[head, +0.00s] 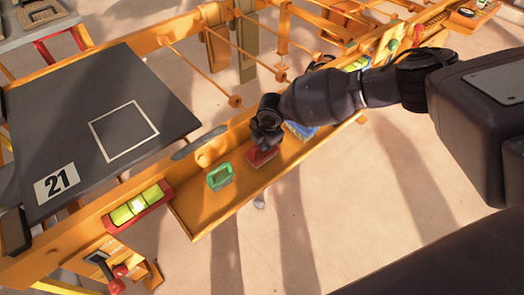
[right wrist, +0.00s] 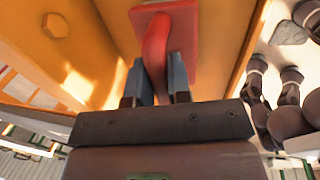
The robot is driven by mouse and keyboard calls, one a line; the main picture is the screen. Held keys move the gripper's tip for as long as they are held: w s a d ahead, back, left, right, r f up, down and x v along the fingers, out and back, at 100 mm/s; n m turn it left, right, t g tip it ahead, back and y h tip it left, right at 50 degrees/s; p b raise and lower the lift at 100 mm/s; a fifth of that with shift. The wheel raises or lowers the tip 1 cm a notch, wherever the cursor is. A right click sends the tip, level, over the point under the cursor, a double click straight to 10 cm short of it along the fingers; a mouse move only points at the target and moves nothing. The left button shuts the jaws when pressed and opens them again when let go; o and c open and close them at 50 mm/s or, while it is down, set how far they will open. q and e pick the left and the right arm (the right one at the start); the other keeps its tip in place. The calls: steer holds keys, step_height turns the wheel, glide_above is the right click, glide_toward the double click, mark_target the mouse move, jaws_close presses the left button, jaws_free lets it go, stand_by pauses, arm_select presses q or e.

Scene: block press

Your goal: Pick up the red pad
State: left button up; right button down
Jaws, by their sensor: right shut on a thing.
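The red pad (head: 262,156) is in the orange tray (head: 196,226), between a green pad and a blue one. In the right wrist view the red pad (right wrist: 188,30) shows a flat plate with a curved red handle. My right gripper (head: 265,138) is over the red pad in the head view. In the right wrist view its fingers (right wrist: 155,82) are shut on the red handle, one on each side. I cannot tell whether the plate touches the tray floor. My left gripper is not in view.
The green pad (head: 220,176) sits to the left in the tray, and the blue pad (head: 300,130) is close on the right, partly hidden by my arm. A dark board (head: 90,110) with a white square outline and the number 21 lies left.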

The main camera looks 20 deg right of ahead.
steer(key=shift+r, duration=0.1)
arm_select(q)
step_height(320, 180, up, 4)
steer(key=p, duration=0.4)
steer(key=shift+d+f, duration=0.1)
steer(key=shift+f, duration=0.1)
arm_select(e)
step_height(320, 180, up, 20)
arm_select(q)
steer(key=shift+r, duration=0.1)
